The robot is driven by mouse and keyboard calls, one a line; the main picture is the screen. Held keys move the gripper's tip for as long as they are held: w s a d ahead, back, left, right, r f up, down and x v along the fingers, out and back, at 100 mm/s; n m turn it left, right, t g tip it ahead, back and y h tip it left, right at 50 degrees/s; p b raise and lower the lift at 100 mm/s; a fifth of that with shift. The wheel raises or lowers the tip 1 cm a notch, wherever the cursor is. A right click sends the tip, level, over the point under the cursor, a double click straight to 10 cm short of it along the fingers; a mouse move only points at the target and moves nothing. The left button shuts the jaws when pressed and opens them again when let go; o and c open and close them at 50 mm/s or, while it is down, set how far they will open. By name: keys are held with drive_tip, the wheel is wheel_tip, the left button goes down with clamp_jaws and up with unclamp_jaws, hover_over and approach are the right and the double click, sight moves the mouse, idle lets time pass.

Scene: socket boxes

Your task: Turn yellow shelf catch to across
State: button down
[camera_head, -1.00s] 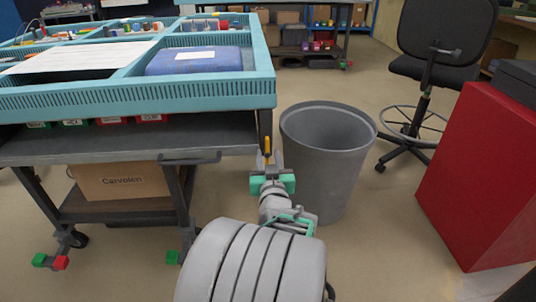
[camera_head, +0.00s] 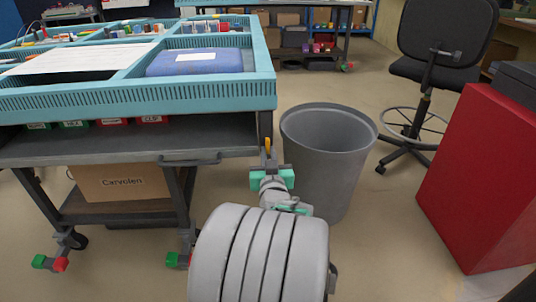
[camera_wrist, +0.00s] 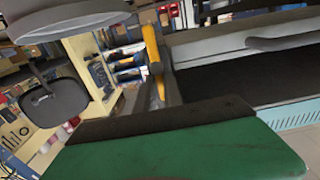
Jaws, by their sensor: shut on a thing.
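The yellow shelf catch (camera_head: 267,144) is at the right front corner of the dark cart shelf, below the teal tray. Only a small part shows in the head view. In the wrist view the yellow catch (camera_wrist: 153,52) is a narrow bar standing near upright in the picture, beside the grey shelf edge. My gripper (camera_head: 269,157) is at the catch, its fingers shut on it. In the wrist view my gripper (camera_wrist: 157,84) reaches up to the lower end of the yellow bar.
A grey bin (camera_head: 328,150) stands close on the right of my gripper. A red cabinet (camera_head: 480,180) and a black chair (camera_head: 440,50) are farther right. The shelf handle (camera_head: 189,159) juts out left of my gripper. A cardboard box (camera_head: 122,182) lies on the lower shelf.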

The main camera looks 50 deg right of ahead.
drive_tip(key=shift+m, duration=0.4)
drive_tip(key=shift+s+d+f+m+p, duration=0.25)
drive_tip(key=shift+f+m+p, duration=0.1)
drive_tip(key=shift+m, duration=2.5)
drive_tip(key=shift+s+d+f+m+p, duration=0.2)
drive_tip(key=shift+s+f+m+p, duration=0.15)
drive_tip(key=shift+m, duration=2.55)
drive_tip(key=shift+s+d+f+m+p, duration=0.25)
drive_tip(key=shift+f+m+p, duration=0.15)
drive_tip(key=shift+m, duration=2.45)
drive_tip(key=c, duration=1.5)
unclamp_jaws()
drive_tip(key=shift+o, duration=0.2)
